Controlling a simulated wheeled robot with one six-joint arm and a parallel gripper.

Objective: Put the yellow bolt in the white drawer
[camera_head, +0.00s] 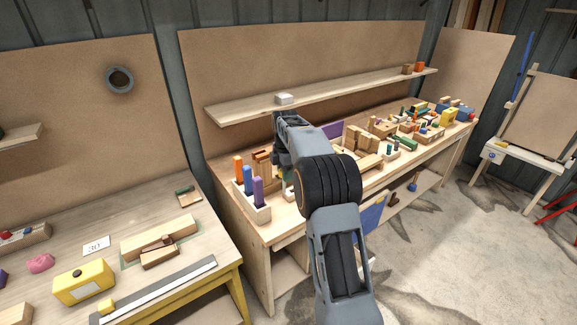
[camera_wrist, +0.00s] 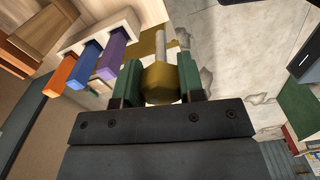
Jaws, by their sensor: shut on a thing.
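The yellow bolt (camera_wrist: 160,83) shows in the wrist view, its rounded head between the two green finger pads, with a pale shaft pointing away from me. My gripper (camera_wrist: 160,74) is shut on it. Mustard-coloured surfaces lie behind the shaft, and I cannot tell what they belong to. I cannot make out a white drawer for certain in either view.
A wooden block with orange, blue and purple pegs (camera_head: 257,213) stands at the long bench's near end, also left in the wrist view. Behind it runs a shelf (camera_head: 240,112) with a small white box (camera_head: 284,99). The bench's far part is crowded. Floor (camera_head: 445,260) is open at right.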

